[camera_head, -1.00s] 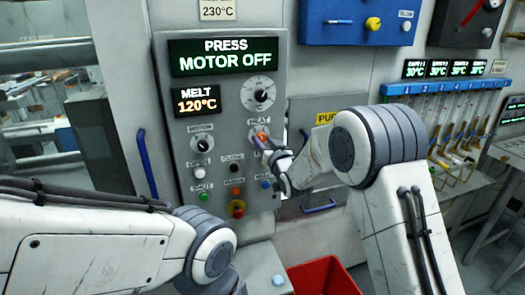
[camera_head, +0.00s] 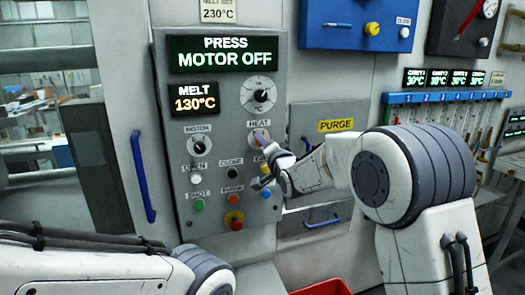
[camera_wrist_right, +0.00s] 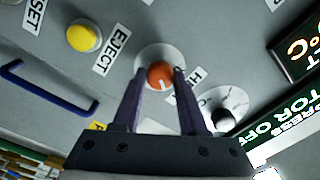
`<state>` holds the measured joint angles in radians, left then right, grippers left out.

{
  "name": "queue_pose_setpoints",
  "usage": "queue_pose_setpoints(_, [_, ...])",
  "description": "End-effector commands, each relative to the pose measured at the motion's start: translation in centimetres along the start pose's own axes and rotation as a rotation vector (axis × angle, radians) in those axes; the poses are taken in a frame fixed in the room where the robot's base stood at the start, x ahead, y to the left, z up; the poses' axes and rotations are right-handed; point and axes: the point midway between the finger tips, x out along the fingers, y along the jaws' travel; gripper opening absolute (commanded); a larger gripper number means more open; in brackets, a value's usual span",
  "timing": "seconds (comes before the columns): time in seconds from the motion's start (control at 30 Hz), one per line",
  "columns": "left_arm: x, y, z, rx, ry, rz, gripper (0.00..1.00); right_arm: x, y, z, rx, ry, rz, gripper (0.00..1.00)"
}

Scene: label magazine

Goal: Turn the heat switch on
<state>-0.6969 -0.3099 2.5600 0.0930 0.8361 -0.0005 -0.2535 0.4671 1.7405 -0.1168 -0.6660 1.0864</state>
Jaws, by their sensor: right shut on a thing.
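The heat switch is an orange knob (camera_wrist_right: 160,75) on a round pale plate, under the HEAT label on the grey control panel (camera_head: 222,105). Its plate also shows in the head view (camera_head: 259,136), with the knob partly hidden by the fingers. My right gripper (camera_head: 263,143) is at the knob; in the right wrist view its two dark fingers are closed on either side of the knob. A white mark on the knob shows between the fingers. The panel screen reads MOTOR OFF and the melt screen (camera_head: 195,101) reads 130°C. My left gripper is out of view.
A motor knob (camera_head: 201,145) and a white-dialled knob (camera_head: 261,95) are close by. Several coloured buttons sit below, including a yellow eject button (camera_wrist_right: 82,38). A blue handle (camera_head: 143,177) is left of the panel, and a purge door (camera_head: 330,115) is right.

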Motion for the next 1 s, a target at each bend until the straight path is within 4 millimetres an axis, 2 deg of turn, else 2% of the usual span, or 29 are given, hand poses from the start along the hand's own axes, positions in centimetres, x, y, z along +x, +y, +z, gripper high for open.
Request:
queue_pose_setpoints(0.3, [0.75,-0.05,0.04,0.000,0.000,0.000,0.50,-0.01,0.04,0.09,0.081,0.001,0.001,0.00])
queue_pose_setpoints(0.73, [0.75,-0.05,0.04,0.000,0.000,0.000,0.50,0.00,0.01,0.06,0.089,0.001,0.001,0.00])
queue_pose_setpoints(0.77, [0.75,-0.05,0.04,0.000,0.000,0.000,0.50,0.00,0.01,0.06,0.089,0.001,0.001,0.49])
queue_pose_setpoints(0.8, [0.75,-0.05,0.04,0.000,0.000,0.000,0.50,0.00,0.01,0.05,0.088,0.001,0.001,0.65])
queue_pose_setpoints(0.83, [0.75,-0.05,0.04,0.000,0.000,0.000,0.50,0.00,0.01,0.05,0.088,0.002,0.001,0.72])
queue_pose_setpoints(1.0, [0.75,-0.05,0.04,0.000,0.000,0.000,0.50,0.00,0.02,0.03,0.087,0.002,0.001,0.72])
